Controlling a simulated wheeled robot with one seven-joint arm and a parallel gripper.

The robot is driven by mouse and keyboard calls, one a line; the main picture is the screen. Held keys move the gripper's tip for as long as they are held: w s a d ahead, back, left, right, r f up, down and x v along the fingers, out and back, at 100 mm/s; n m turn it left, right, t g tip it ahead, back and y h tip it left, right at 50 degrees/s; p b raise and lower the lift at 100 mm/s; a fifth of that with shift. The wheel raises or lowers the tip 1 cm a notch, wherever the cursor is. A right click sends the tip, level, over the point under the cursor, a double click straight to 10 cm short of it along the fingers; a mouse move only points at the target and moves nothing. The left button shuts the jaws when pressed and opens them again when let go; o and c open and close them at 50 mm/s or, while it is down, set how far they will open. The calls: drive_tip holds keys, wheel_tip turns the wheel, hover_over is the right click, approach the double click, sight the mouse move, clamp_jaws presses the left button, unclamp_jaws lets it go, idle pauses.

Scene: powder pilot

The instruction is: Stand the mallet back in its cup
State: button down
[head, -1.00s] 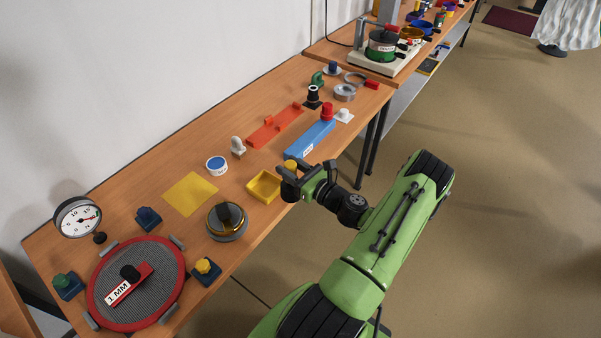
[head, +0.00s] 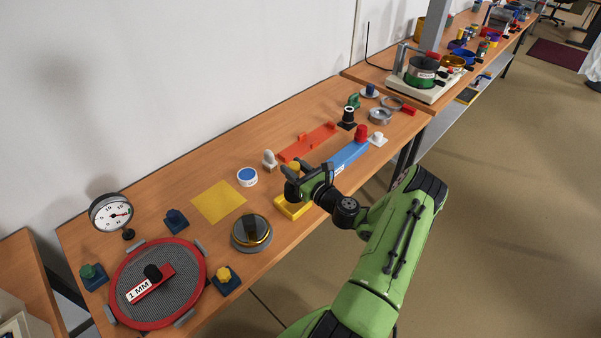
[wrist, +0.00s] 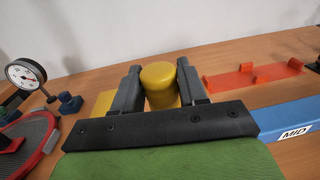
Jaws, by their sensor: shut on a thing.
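My gripper (head: 296,178) is shut on a yellow cylinder (head: 293,167), which I take to be the mallet's head. In the wrist view the yellow cylinder (wrist: 159,84) stands between the two grey fingers (wrist: 160,92), roughly upright. Its lower part is hidden behind the gripper's black bar. The gripper is over the table, above and behind the yellow tray (head: 288,212) as seen from the head. I cannot tell for sure which thing is the mallet's cup. A black cup-like holder (head: 347,117) stands farther back, and a white tub with a blue top (head: 247,177) stands to the left.
A blue bar (head: 349,154) and an orange rack (head: 308,142) lie beyond the gripper. A yellow sheet (head: 218,202), a round grey-and-gold pot (head: 251,233), a red-rimmed sieve (head: 196,285) and a dial gauge (head: 111,213) are to the left. Bare wood shows along the wall.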

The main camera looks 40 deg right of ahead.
drive_tip(key=shift+w+r, duration=0.1)
drive_tip(key=shift+w, duration=0.3)
drive_tip(key=shift+w+f, duration=0.1)
drive_tip(key=shift+f, duration=0.2)
drive_tip(key=shift+f+b, duration=1.7)
drive_tip(key=shift+f, duration=0.25)
drive_tip(key=shift+f+b, duration=0.45)
drive_tip(key=shift+f, duration=0.1)
unclamp_jaws()
drive_tip(key=shift+f, duration=0.1)
drive_tip(key=s+a+p, duration=0.1)
drive_tip(key=s, duration=1.3)
